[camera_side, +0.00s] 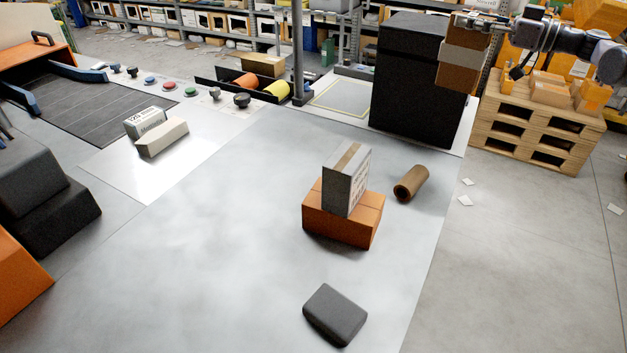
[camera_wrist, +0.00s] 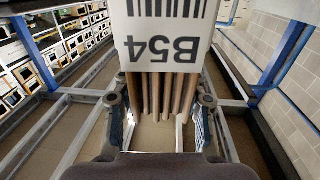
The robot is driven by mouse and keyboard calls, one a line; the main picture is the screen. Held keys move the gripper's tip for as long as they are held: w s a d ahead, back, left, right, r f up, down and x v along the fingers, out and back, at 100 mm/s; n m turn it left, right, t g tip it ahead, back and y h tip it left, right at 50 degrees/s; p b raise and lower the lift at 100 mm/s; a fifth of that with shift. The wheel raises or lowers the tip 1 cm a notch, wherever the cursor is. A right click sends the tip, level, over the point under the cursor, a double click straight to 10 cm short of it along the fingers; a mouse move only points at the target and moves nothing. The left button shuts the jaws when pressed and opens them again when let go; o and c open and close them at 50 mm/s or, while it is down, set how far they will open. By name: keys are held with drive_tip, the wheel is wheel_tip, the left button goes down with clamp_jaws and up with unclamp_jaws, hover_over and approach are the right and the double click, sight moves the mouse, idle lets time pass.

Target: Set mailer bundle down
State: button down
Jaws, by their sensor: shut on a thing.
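The mailer bundle (camera_side: 459,77) is a brown stack with a pale band around it, high at the upper right of the side view. In the wrist view the bundle (camera_wrist: 172,92) shows brown layered edges and a white label reading B54, upside down. My gripper (camera_side: 482,24) is shut on its upper part. In the wrist view my gripper (camera_wrist: 161,104) has one finger on each side of the layers. The bundle overlaps the right edge of the tall black bin (camera_side: 415,95) in the side view; I cannot tell the gap between them.
An orange box (camera_side: 340,228) with a grey carton (camera_side: 346,180) on it stands on the grey table (camera_side: 230,230). A brown roll (camera_side: 411,183) and a dark block (camera_side: 335,314) lie near. Wooden pallets (camera_side: 530,125) with boxes stand right. The table's left middle is clear.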

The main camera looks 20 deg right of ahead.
drive_tip(key=s+a+n+g+y, duration=0.3)
drive_tip(key=a, duration=2.8)
drive_tip(key=s+a+n+g+y, duration=0.1)
drive_tip(key=s+a+g, duration=0.1)
drive_tip(key=s+a, duration=0.85)
drive_tip(key=s+a+n+g+y, duration=0.15)
drive_tip(key=s+a, duration=0.55)
drive_tip(key=a, duration=0.7)
wheel_tip(320, 180, down, 22)
drive_tip(key=shift+d+g+h, duration=0.1)
drive_tip(key=shift+g+h, duration=0.15)
drive_tip(key=c, duration=0.8)
unclamp_jaws()
drive_tip(key=shift+o, duration=0.2)
